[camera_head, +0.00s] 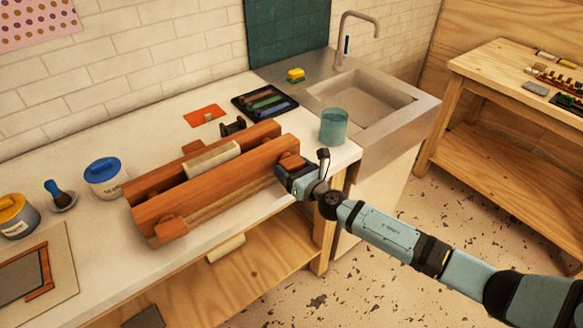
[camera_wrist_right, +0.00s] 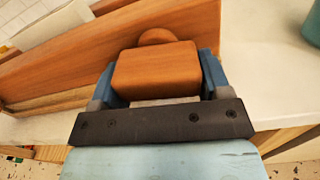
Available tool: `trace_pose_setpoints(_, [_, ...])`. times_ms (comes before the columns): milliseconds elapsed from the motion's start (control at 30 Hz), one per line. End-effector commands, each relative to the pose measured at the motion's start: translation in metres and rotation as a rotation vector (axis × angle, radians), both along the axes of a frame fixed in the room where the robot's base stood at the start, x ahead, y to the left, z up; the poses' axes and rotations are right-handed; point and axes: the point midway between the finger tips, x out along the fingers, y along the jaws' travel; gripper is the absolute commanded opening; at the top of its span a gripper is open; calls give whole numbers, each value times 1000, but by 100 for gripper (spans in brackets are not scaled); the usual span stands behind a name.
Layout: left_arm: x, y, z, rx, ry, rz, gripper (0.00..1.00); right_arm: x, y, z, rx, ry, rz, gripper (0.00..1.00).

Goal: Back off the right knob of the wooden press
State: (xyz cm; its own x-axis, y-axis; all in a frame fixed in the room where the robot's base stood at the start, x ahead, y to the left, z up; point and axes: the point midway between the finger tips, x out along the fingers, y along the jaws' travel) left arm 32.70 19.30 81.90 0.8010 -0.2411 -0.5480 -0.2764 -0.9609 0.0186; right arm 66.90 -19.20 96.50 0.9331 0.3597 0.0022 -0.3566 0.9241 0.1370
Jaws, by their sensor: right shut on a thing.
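The wooden press (camera_head: 215,190) lies along the front of the white counter, with two reddish-brown beams and a paler block (camera_head: 212,158) between them. Its right knob (camera_head: 291,162) is on the front beam near the right end. My right gripper (camera_head: 287,172) reaches it from the front right. In the right wrist view the knob (camera_wrist_right: 157,70) sits between the two blue fingers, which are shut on its sides. The left knob (camera_head: 171,228) sticks out at the front beam's left end. My left gripper is not in view.
A teal glass cup (camera_head: 334,126) stands close to the right of the press, by the sink (camera_head: 360,98). A black tray of tools (camera_head: 265,102) lies behind. A blue-lidded jar (camera_head: 104,176) and a brush (camera_head: 58,194) stand to the left.

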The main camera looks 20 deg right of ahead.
Motion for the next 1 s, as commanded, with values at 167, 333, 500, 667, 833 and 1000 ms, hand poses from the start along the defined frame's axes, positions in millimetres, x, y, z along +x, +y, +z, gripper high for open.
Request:
trace_pose_setpoints(167, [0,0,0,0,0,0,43,3,-2,4,1,-6,-5,47])
trace_pose_setpoints(333, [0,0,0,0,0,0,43,2,-2,3,2,-4,-4,96])
trace_pose_setpoints(500, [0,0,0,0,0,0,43,1,-1,2,2,-2,-2,96])
trace_pose_setpoints(667, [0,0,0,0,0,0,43,-3,-2,1,1,0,-2,96])
trace_pose_setpoints(833, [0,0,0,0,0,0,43,-25,-11,-1,0,1,-1,96])
trace_pose_setpoints(1000, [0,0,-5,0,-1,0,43,-62,-25,-3,0,2,-1,96])
